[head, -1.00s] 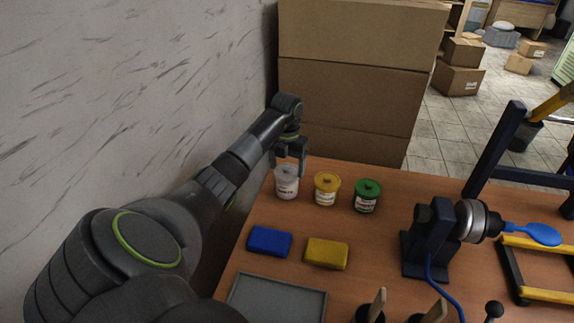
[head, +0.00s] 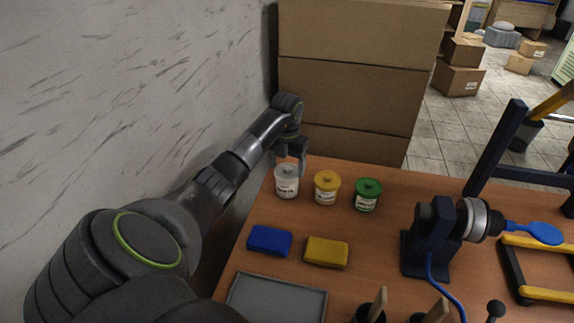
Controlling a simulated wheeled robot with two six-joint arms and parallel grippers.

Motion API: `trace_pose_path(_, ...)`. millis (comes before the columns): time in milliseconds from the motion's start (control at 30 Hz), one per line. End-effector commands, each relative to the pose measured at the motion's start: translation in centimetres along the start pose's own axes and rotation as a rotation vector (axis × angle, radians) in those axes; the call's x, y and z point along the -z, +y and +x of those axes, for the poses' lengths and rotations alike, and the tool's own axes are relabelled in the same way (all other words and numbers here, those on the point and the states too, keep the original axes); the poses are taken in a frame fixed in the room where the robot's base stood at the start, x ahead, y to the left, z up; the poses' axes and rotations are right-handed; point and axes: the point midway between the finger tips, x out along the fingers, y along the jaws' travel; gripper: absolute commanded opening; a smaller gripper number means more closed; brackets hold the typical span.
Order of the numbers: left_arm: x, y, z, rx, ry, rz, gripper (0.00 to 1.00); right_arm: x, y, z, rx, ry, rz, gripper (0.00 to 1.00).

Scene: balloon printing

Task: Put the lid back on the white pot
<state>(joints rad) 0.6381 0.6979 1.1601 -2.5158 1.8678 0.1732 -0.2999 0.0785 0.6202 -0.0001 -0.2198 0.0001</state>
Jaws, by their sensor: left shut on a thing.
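The white pot (head: 287,188) stands upright at the back left of the table, with a dark-printed label on its front. Its pale grey lid (head: 286,172) shows at the pot's top, below my left gripper. My left gripper (head: 291,163) points down over the pot from the wall side, its fingers close together on the lid's top. The grip point is small and partly hidden by the fingers. I cannot tell whether the lid is fully seated on the rim. My right gripper is not in view.
A yellow pot (head: 326,190) and a green pot (head: 367,196) stand to the right. Blue (head: 270,241) and yellow (head: 326,252) blocks and a grey tray (head: 276,299) lie nearer. A dark fixture with a blue balloon (head: 538,233) is right. Stacked cartons (head: 350,88) rise behind.

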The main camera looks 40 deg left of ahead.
Motion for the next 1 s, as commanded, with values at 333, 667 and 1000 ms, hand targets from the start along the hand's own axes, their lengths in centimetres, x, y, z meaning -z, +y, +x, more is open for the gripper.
trace_pose_path(333,-0.01,0.01,-0.05,0.000,-0.001,0.000,0.51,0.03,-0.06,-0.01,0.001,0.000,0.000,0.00)
trace_pose_path(667,-0.02,0.01,0.00,0.000,-0.001,0.000,0.51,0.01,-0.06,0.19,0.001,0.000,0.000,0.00)
trace_pose_path(1000,-0.02,0.01,0.00,0.000,-0.001,0.000,0.86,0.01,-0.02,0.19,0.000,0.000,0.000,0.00)
